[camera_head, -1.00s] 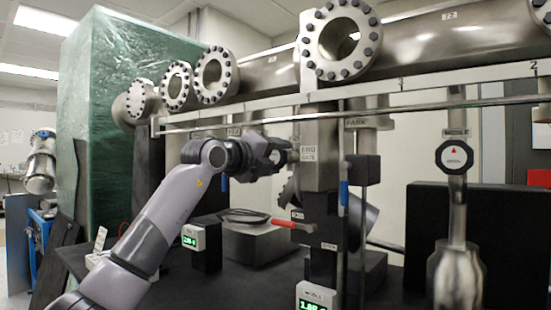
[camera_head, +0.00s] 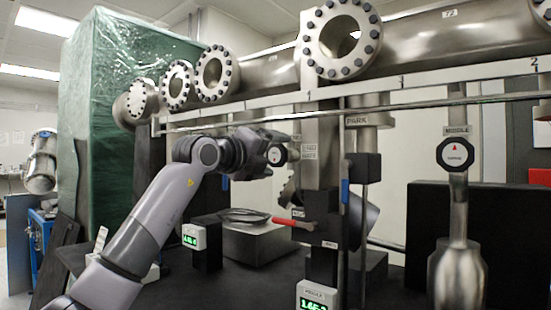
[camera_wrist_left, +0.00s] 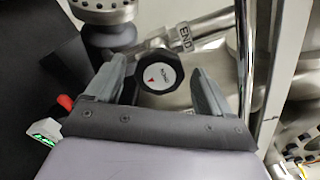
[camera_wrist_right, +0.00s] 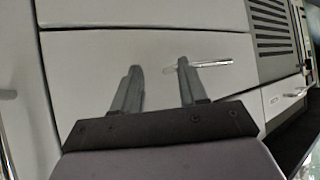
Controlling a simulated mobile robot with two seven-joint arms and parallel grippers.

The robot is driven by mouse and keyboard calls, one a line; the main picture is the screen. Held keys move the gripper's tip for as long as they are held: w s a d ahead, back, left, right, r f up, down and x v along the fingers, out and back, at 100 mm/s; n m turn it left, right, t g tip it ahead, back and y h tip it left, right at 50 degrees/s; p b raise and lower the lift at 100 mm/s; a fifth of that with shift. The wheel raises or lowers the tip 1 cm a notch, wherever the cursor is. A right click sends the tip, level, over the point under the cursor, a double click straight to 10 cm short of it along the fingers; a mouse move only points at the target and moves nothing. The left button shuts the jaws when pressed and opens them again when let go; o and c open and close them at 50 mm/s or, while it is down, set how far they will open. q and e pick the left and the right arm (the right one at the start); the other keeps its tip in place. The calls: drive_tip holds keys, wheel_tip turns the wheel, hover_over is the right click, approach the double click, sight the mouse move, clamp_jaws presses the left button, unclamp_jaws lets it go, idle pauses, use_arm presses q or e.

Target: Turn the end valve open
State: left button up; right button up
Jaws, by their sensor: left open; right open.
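The end valve knob (camera_wrist_left: 158,75) is a black faceted handle with a white face and a red arrow mark, on a metal stem beside an END label (camera_wrist_left: 185,38). In the head view the knob (camera_head: 278,155) shows partly, behind my left gripper. My left gripper (camera_head: 283,148) is open at the knob. In the left wrist view its two fingers stand one on each side of the knob, with small gaps; I cannot tell how deep the knob lies between them. My right gripper (camera_wrist_right: 157,85) is open and empty, facing white cabinet fronts.
A second round knob (camera_head: 455,154) sits on a vertical pipe at the right. A red-handled lever (camera_head: 292,223) and a blue handle (camera_head: 345,192) are close by, below and right. A horizontal rail (camera_head: 400,109) runs above. A grey box (camera_head: 258,241) stands below the gripper.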

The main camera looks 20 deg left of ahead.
use_arm(q)
drive_tip(key=shift+b+v, duration=0.55)
drive_tip(key=shift+v, duration=2.15)
